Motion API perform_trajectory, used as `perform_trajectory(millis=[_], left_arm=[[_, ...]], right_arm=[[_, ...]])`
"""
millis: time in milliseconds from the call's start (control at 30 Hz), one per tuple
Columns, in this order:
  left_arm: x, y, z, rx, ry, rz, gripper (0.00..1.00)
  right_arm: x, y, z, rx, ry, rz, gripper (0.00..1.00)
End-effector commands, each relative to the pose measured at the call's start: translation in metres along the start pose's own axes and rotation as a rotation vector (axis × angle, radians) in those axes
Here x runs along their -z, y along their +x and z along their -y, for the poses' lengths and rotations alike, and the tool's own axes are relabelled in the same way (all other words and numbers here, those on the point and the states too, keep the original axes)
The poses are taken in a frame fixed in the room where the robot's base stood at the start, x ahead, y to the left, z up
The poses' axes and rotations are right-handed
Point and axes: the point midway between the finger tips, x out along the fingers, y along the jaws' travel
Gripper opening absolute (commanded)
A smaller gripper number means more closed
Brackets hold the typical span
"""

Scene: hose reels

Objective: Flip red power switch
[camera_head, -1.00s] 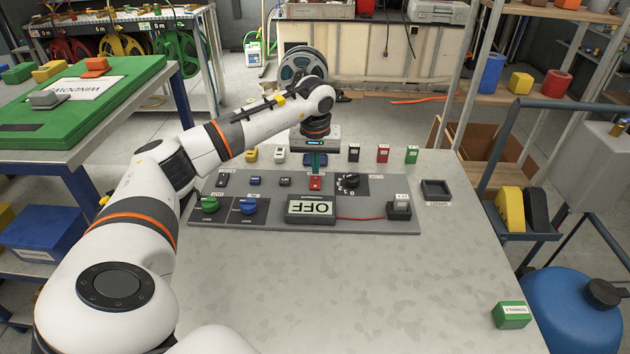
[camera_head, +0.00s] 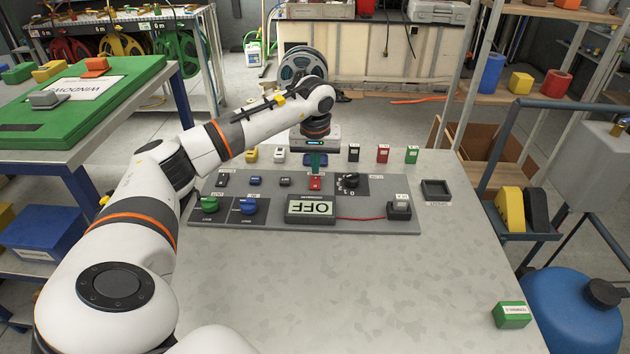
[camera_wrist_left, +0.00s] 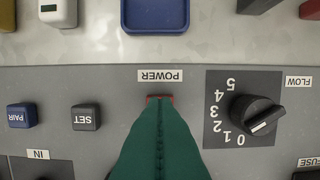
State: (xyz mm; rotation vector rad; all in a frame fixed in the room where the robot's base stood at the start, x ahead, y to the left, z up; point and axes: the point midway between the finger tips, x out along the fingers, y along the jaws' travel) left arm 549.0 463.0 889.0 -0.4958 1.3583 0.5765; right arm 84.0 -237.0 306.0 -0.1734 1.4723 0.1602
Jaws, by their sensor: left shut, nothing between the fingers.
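The red power switch (camera_head: 315,183) sits on the grey control panel (camera_head: 268,215) in the head view. My right gripper is not in view.
The panel also bears an OFF display (camera_head: 311,208), a black flow knob (camera_head: 351,181), green (camera_head: 210,204) and blue (camera_head: 248,206) knobs and small buttons. Small coloured blocks stand behind the panel. A green block (camera_head: 512,315) lies front right; the table's front is clear.

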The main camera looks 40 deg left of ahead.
Motion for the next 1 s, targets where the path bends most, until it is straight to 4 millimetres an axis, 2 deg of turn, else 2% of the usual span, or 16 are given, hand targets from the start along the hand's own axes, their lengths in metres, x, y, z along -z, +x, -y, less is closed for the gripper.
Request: perform_trajectory(millis=[1000], left_arm=[[0.0012, 0.0083, -0.0001, 0.000, 0.000, 0.000, 0.00]], right_arm=[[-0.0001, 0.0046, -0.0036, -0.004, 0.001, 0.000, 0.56]])
